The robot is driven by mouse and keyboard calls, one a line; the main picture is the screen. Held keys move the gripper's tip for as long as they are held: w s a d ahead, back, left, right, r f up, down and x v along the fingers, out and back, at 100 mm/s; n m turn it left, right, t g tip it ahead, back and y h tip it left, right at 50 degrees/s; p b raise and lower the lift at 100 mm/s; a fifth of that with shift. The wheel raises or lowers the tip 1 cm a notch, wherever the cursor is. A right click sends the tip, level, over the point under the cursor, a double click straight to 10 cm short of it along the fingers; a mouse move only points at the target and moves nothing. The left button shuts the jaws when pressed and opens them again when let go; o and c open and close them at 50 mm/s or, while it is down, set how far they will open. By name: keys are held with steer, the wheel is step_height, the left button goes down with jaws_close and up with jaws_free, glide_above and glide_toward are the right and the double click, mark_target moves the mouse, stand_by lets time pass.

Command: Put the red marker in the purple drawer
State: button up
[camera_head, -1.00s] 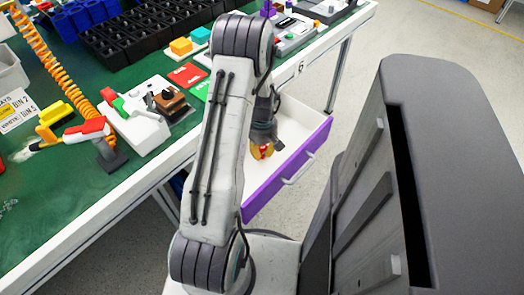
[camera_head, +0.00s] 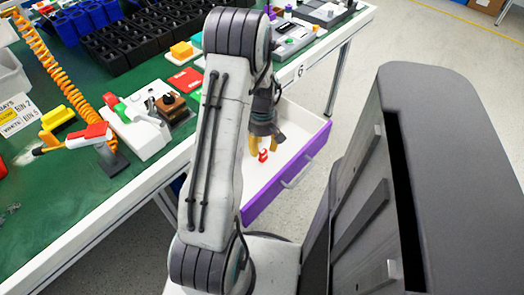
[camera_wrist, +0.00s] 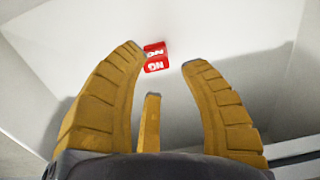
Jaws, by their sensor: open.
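The purple drawer (camera_head: 262,202) is pulled out from under the green bench, with a white inside and a grey handle on its purple front. The red marker (camera_head: 263,155), a small red block, lies on the drawer's white floor. In the wrist view the red marker (camera_wrist: 156,66) shows white "NG" lettering on two faces. My gripper (camera_head: 265,144) is inside the drawer opening, above the marker. In the wrist view my gripper (camera_wrist: 164,60) has its yellow fingers spread apart, with nothing held between them and the marker just beyond the tips.
The green bench (camera_head: 60,205) holds a red-and-white tool (camera_head: 80,137), a white fixture (camera_head: 135,130), a red card (camera_head: 185,80) and black bins (camera_head: 110,45). The drawer's side walls stand close around my gripper. Open floor lies right of the bench.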

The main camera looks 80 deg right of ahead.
mark_target(263, 152)
step_height(263, 152, up, 7)
steer(key=p, duration=0.1)
stand_by(0.3)
steer(key=shift+s, duration=0.1)
stand_by(0.7)
